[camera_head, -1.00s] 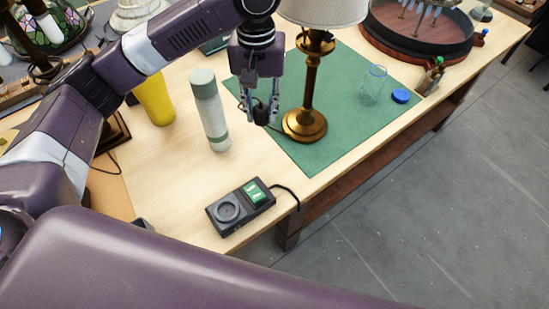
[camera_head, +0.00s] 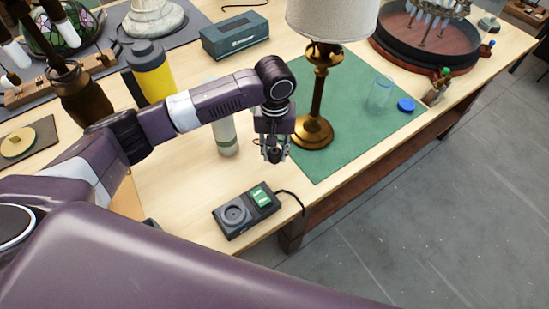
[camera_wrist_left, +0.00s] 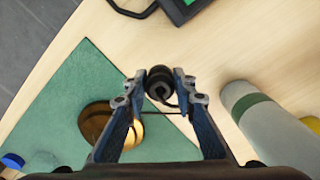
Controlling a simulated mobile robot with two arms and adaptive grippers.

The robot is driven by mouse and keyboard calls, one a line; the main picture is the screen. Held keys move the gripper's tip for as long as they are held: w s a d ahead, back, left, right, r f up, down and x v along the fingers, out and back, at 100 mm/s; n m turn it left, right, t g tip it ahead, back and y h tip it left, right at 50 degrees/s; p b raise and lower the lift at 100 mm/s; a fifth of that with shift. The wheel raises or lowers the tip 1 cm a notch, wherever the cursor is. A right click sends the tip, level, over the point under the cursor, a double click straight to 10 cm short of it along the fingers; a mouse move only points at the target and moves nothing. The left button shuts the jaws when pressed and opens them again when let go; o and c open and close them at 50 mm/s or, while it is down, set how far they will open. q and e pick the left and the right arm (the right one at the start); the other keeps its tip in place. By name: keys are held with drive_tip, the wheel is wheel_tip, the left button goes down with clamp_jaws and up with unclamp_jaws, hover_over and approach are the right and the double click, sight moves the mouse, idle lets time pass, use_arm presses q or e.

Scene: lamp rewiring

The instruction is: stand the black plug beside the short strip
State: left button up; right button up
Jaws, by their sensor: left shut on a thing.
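The black plug (camera_wrist_left: 160,84) is small and rounded, with a thin dark cord. My left gripper (camera_head: 274,157) is shut on it, with a blue finger on each side in the left wrist view. In the head view the plug (camera_head: 274,154) is mostly hidden by the fingers. The short strip (camera_head: 235,214), black with a round socket and a lit green switch, lies nearer the table's front edge. A corner of it shows in the left wrist view (camera_wrist_left: 182,8). My right gripper is not in view.
A lamp with a brass base (camera_head: 313,132) stands on the green mat (camera_head: 350,130). A pale bottle (camera_head: 226,135) stands left of the gripper. A glass jar (camera_head: 380,94) and blue lid (camera_head: 406,105) are at right. Bare wood surrounds the strip.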

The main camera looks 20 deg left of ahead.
sight(275, 161)
use_arm(q)
wheel_tip(275, 161, down, 4)
drive_tip(key=shift+r, duration=0.1)
drive_tip(key=shift+f+p, duration=0.2)
drive_tip(key=shift+p, duration=0.1)
drive_tip(key=o, duration=1.1)
drive_tip(key=shift+o, duration=0.2)
drive_tip(key=shift+r, duration=0.1)
wheel_tip(275, 161, up, 11)
drive_tip(key=shift+r+b, duration=0.15)
drive_tip(key=shift+b, duration=0.75)
drive_tip(key=shift+r, duration=0.4)
